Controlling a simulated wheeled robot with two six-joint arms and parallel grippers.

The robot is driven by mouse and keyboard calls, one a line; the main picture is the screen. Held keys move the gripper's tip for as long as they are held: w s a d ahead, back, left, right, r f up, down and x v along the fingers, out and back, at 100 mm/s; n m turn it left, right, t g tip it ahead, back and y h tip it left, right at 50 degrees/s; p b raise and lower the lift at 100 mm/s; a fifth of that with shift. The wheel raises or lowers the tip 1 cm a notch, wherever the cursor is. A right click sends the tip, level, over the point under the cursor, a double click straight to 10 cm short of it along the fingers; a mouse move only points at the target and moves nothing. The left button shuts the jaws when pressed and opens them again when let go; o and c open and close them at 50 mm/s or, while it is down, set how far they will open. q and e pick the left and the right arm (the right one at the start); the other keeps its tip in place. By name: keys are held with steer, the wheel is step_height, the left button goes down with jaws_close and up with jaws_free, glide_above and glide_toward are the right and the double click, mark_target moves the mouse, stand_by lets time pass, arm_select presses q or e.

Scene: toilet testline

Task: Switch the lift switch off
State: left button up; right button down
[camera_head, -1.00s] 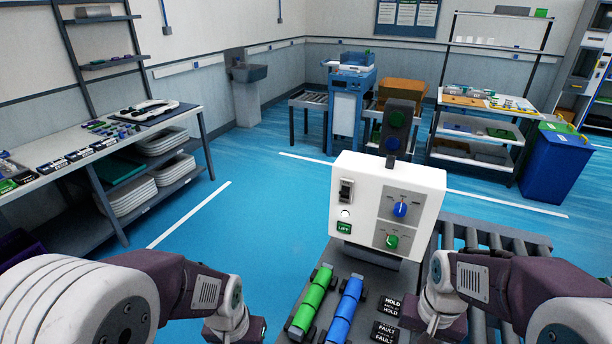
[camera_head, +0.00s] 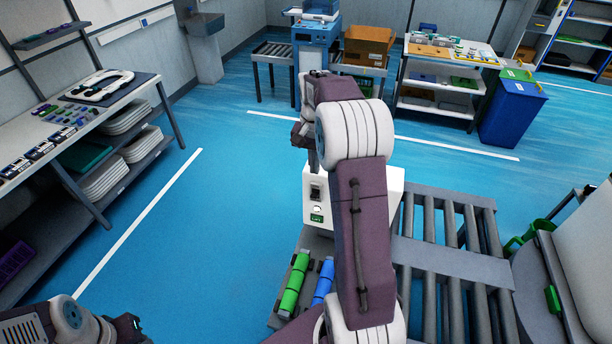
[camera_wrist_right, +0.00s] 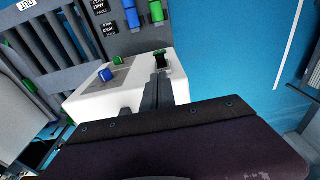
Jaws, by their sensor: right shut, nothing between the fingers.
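The white control box (camera_head: 311,209) stands behind the green and blue rollers. The lift switch (camera_head: 316,192) is a dark rocker on its front left, above a small pale lamp and the green LIFT label (camera_head: 317,218). My right arm covers the box's right side and knobs in the head view. My right gripper (camera_wrist_right: 160,82) is shut and empty, its grey fingers pointing at the switch, which also shows in the wrist view (camera_wrist_right: 162,60). The tips are close to the switch; I cannot tell whether they touch.
A green roller (camera_head: 294,284) and a blue roller (camera_head: 323,281) lie in front of the box. A roller conveyor (camera_head: 445,215) runs on its right. A blue knob (camera_wrist_right: 105,75) and a green knob (camera_wrist_right: 117,60) sit beside the switch. Open floor lies left.

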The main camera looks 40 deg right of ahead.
mark_target(314, 195)
steer(key=f, duration=0.3)
steer(key=f+p, duration=0.1)
steer(key=f, duration=0.2)
steer(key=f+p, duration=0.1)
steer(key=f, duration=0.3)
steer(key=shift+w+d, duration=0.25)
steer(key=shift+w, duration=0.1)
steer(key=shift+f, duration=0.1)
